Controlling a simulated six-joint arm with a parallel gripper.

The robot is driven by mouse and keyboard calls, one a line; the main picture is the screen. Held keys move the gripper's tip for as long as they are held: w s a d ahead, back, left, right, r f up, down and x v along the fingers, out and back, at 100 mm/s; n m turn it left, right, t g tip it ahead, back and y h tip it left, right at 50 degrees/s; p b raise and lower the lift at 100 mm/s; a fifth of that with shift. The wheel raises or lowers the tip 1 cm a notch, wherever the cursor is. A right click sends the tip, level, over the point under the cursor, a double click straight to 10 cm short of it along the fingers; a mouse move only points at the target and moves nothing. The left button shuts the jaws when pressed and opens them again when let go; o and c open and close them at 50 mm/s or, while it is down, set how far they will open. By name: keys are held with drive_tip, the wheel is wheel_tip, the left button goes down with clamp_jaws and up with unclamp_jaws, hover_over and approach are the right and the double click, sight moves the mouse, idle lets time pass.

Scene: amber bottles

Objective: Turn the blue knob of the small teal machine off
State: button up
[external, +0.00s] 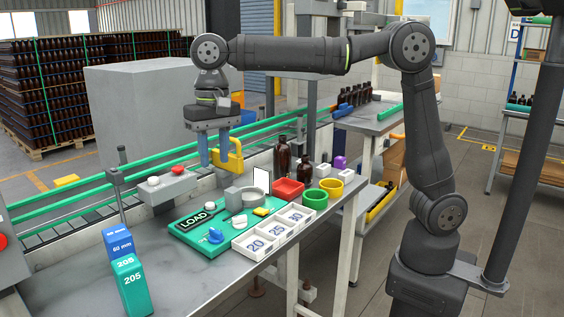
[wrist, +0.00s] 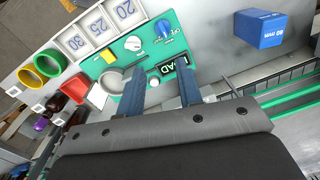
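The small teal machine (external: 198,246) lies flat on the grey bench, with a black LOAD label, a grey round cup and a white knob. Its blue knob (external: 216,235) is at the front. In the wrist view the teal machine (wrist: 148,52) is ahead of the fingers, and the blue knob (wrist: 163,27) is near its upper edge. The knob's exact setting is too small to read. My gripper (external: 212,160) hangs above and behind the machine, pointing down. Its two blue fingers are apart in the wrist view (wrist: 158,70), with nothing seen between them.
White trays (external: 275,230) marked 20, 25 and 30 adjoin the machine. Red (external: 288,190), green (external: 315,199) and yellow cups stand beyond, near brown bottles (external: 281,158). Blue (external: 118,241) and teal boxes (external: 131,284) stand at the left. A yellow bracket (external: 236,160) appears by the fingers.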

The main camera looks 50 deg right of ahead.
drive_tip(key=a+n, duration=0.1)
drive_tip(key=n, duration=0.1)
approach(217, 231)
drive_tip(key=shift+h, duration=0.3)
drive_tip(key=f, duration=0.8)
drive_tip(key=shift+s+a+f, duration=0.2)
drive_tip(key=shift+a+f, duration=0.1)
clamp_jaws()
